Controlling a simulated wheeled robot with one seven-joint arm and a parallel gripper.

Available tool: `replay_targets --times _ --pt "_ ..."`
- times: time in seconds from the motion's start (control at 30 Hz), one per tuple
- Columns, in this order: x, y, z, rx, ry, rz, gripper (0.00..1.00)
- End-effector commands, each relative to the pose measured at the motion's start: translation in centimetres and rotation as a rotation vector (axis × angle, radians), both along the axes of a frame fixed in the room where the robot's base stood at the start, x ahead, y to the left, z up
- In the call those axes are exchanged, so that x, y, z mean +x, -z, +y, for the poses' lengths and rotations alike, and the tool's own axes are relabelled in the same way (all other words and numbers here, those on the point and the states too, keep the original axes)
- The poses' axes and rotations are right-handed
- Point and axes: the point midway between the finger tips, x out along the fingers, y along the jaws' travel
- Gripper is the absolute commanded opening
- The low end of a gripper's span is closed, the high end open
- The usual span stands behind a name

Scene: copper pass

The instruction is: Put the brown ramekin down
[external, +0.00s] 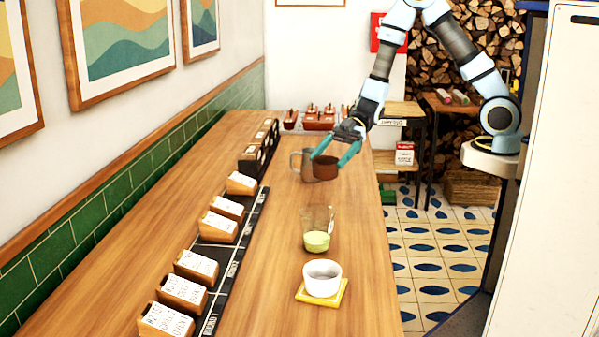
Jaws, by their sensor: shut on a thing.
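The brown ramekin (326,169) is a small, dark brown round cup in the external view. It is between the teal fingers of my gripper (334,162), which is shut on it. The ramekin appears held above the long wooden counter (270,270), towards its right side; its exact height over the wood is hard to tell. A grey metal pitcher (301,166) with a handle stands just behind and left of it, partly overlapped by the gripper and ramekin.
Nearer on the counter stand a clear glass with green contents (317,241) and a white bowl (321,277) on a yellow mat (338,297). A row of wooden blocks with labels (183,293) lines a black strip (243,227). Copper-coloured containers (319,120) stand at the far end.

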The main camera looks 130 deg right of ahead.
Motion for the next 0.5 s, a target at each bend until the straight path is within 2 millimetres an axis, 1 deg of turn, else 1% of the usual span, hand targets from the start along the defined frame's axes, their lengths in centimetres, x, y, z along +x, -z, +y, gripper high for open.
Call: replay_targets --times 0.03,0.1,0.2,0.3,0.37,0.5 --pt "-1.6 0.2 0.0 -0.001 -0.02 -0.001 0.32" --pt "-3.6 0.2 0.5 0.0 -0.057 0.001 0.32" --pt "-5.7 0.1 1.2 0.003 -0.102 0.004 0.32" --pt "-7.0 0.3 1.7 0.006 -0.131 0.007 0.32" --pt "-7.4 0.7 1.9 0.009 -0.138 0.008 0.32" --pt "-7.6 2.8 2.1 0.015 -0.144 0.008 0.32"
